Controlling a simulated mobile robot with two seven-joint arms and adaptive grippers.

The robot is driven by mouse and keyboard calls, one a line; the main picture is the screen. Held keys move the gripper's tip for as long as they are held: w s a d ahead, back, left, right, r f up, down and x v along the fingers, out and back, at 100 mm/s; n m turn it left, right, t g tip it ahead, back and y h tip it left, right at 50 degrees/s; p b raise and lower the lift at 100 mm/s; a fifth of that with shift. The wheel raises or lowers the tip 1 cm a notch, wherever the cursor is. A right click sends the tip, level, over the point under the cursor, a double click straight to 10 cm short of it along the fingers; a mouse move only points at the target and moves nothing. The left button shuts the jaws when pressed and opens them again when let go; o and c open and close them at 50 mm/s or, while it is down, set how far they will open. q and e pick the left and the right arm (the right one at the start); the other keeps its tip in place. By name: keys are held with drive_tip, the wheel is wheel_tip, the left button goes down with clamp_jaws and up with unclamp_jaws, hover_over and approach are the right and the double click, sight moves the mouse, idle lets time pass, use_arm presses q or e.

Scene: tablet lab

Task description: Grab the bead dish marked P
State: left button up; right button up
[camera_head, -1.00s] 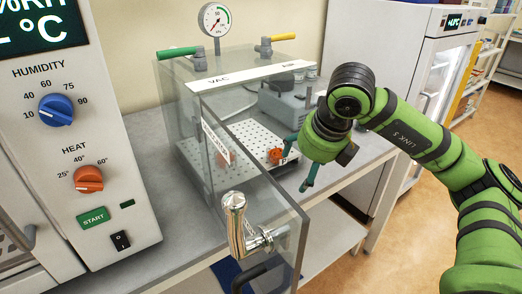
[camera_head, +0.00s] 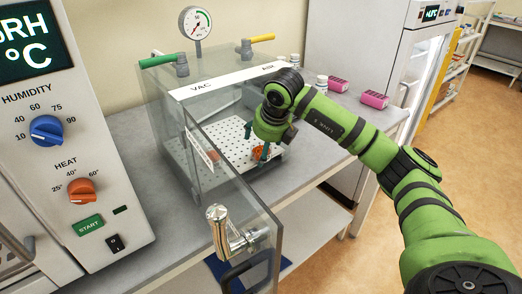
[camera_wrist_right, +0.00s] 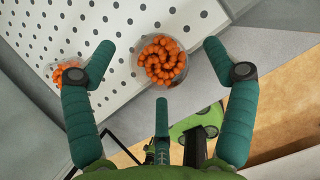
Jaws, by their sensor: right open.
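A round clear dish full of orange beads (camera_wrist_right: 162,60) sits near the edge of the white perforated shelf (camera_wrist_right: 110,20). A second dish of orange beads (camera_wrist_right: 66,72) is further left in the wrist view, partly behind a finger; it also shows in the head view (camera_head: 208,154). No letter P is readable on either dish. My right gripper (camera_head: 262,153) is open at the chamber's front opening. In the wrist view its teal fingers (camera_wrist_right: 160,62) are spread to both sides of the nearer dish, with a third finger below. I cannot tell whether they touch it. My left gripper is not in view.
The glass chamber's door (camera_head: 240,190) stands open toward me, left of my right arm, with a metal handle (camera_head: 217,228). A control cabinet (camera_head: 80,150) is at the left. Pink racks (camera_head: 374,99) and small white-capped bottles (camera_head: 321,83) stand on the bench behind my arm.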

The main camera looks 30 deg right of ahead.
drive_tip(key=shift+x, duration=0.75)
drive_tip(key=c, duration=1.2)
drive_tip(key=shift+r, duration=0.1)
